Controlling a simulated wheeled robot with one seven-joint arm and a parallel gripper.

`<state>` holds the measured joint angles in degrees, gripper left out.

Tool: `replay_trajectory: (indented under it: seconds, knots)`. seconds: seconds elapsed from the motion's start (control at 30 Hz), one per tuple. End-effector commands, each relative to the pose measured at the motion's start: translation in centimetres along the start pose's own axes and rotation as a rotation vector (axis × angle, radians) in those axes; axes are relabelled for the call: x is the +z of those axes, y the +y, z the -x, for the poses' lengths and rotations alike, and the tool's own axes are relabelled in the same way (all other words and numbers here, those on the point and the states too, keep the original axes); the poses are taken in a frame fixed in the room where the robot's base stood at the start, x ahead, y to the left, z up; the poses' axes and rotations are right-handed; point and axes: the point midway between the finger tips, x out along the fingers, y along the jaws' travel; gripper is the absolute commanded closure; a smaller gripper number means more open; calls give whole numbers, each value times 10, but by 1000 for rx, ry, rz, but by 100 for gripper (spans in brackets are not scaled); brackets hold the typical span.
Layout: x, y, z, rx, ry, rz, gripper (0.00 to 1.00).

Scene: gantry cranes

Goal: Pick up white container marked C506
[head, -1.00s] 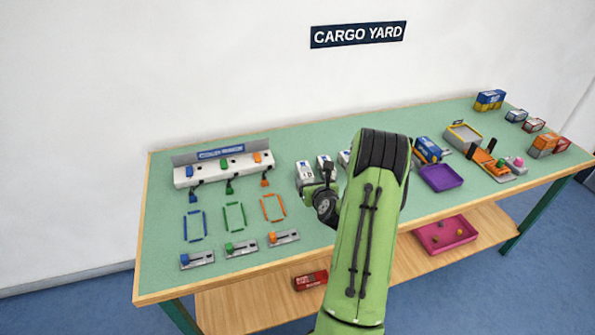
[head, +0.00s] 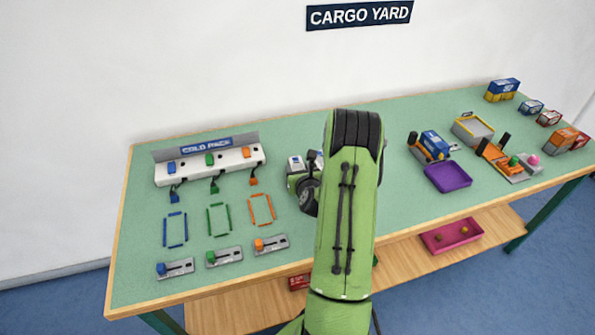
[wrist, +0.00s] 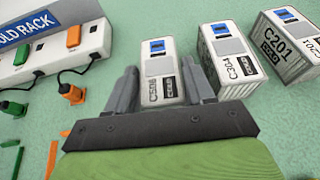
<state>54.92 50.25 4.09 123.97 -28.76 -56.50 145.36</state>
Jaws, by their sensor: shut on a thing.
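The white container marked C506 (wrist: 160,72) stands on the green table in the wrist view, between the two fingers of my gripper (wrist: 160,88). The gripper is shut on its sides. A blue patch and a grey panel show on its top. In the head view my gripper (head: 300,184) is at the table's middle, and my arm hides much of the area. A white container with a blue top patch (head: 296,163) shows just behind the gripper there; I cannot read its mark.
White containers marked C304 (wrist: 232,55) and C201 (wrist: 288,45) stand to the right of C506, the first close by. The cold rack (head: 210,165) with coloured plugs and cables is to the left. A purple tray (head: 447,178) lies right of my arm.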

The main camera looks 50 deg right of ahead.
Motion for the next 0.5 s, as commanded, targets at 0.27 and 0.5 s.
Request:
replay_trajectory:
  seconds: [0.27, 0.5]
  knots:
    - [0, 0, 0, 0, 1, 1, 82]
    - [9, 0, 3, 0, -1, 1, 83]
